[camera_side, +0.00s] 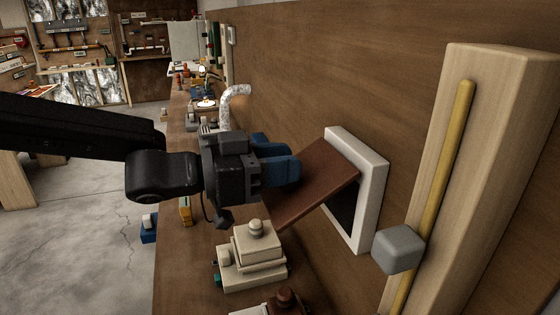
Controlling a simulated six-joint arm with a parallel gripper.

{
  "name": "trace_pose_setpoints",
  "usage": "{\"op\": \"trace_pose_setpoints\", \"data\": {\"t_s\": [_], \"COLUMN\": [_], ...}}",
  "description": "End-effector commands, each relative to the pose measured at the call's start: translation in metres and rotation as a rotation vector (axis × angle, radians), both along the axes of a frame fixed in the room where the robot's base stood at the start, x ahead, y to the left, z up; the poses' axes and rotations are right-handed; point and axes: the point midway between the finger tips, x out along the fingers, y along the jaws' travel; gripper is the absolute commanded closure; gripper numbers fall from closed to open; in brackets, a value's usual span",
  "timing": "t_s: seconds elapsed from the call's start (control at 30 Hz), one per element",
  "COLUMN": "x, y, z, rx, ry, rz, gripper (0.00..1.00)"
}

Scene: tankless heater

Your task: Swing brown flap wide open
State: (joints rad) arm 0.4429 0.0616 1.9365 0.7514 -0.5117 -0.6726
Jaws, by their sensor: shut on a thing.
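The brown flap (318,183) hangs at a white square frame (370,185) on the wooden wall. It stands swung partly out from the frame, tilted, and part of the dark opening (345,213) shows beside and below it. My gripper (290,168), with blue fingers, is at the flap's outer left edge, shut on it. The exact contact between the fingers and the flap is partly hidden by the fingers.
A cream stepped block with a knob (252,256) stands on the bench just below my gripper. A wooden post (490,160) with a yellow rod and grey block (398,249) is at right. A silver duct (233,105) rises behind my gripper. Open floor lies left.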

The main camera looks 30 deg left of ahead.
Motion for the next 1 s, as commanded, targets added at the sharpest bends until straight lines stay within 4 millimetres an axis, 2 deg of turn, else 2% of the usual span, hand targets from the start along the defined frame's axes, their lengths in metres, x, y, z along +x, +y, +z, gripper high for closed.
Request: {"op": "trace_pose_setpoints", "data": {"t_s": [0.03,0.17,0.2,0.47,0.83,1.0], "x": [0.000,0.000,0.000,0.001,0.000,-0.010], "y": [-0.002,-0.002,-0.002,-0.001,0.000,0.011], "z": [0.010,0.010,0.010,0.006,0.004,0.006], "rx": [-0.019,-0.019,-0.019,-0.011,-0.007,-0.006], "ry": [-0.016,-0.016,-0.016,-0.012,-0.008,-0.011], "rz": [-0.004,-0.004,-0.004,-0.003,-0.001,0.000], "gripper": [1.00,1.00,0.67,0.43,0.43,0.43]}}
